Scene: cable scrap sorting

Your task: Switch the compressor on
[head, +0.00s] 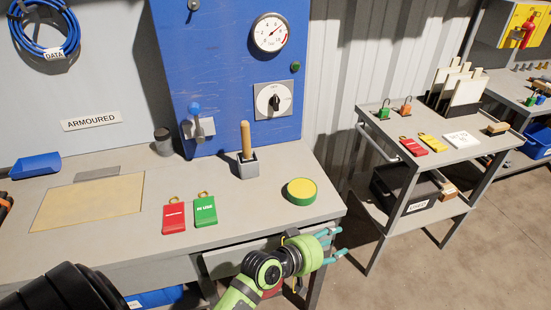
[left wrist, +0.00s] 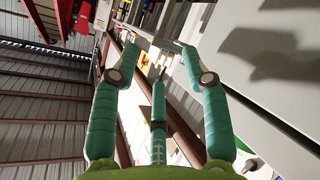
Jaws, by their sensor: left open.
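A rotary switch (head: 274,100) with a black knob on a grey plate is mounted on the blue panel (head: 230,50); its knob looks roughly upright. A round pressure gauge (head: 271,33) and a small green button or lamp (head: 295,67) are above it. A blue-knobbed lever (head: 196,110) is on the panel's lower left. The compressor itself is not identifiable. My left gripper (head: 336,243) is at the bench's front right edge, well below the switch, fingers pointing right. The left wrist view shows its teal fingers (left wrist: 160,50) spread and empty. My right gripper is not in view.
The bench holds a red tag (head: 174,218), a green tag (head: 205,211), a yellow-green round object (head: 301,191) and a wooden-handled tool (head: 246,140) in a holder. A grey cart (head: 440,150) with tags and padlocks stands to the right. Floor between them is clear.

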